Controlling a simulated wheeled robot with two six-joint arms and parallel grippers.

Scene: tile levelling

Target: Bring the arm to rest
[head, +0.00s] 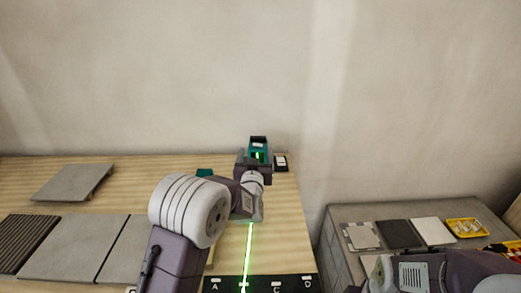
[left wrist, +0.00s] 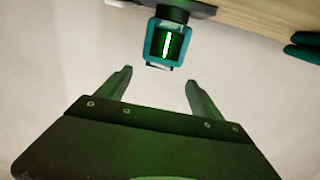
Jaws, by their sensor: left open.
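My left arm reaches over the wooden table (head: 283,222) from the front. A teal and black laser level (head: 258,152) stands at the table's back, beyond the left wrist. It also shows in the left wrist view (left wrist: 150,46), ahead of the fingertips and apart from them. Its green line runs along the table. Part of my right arm shows at bottom right, but its gripper is not visible.
Grey tiles (head: 72,247) and a tilted tile (head: 72,182) lie at left. A black strip lettered A, C and D (head: 300,283) is at the front. A side bench (head: 345,212) at right holds several sample tiles and a yellow tray (head: 483,234). A gap separates bench and table.

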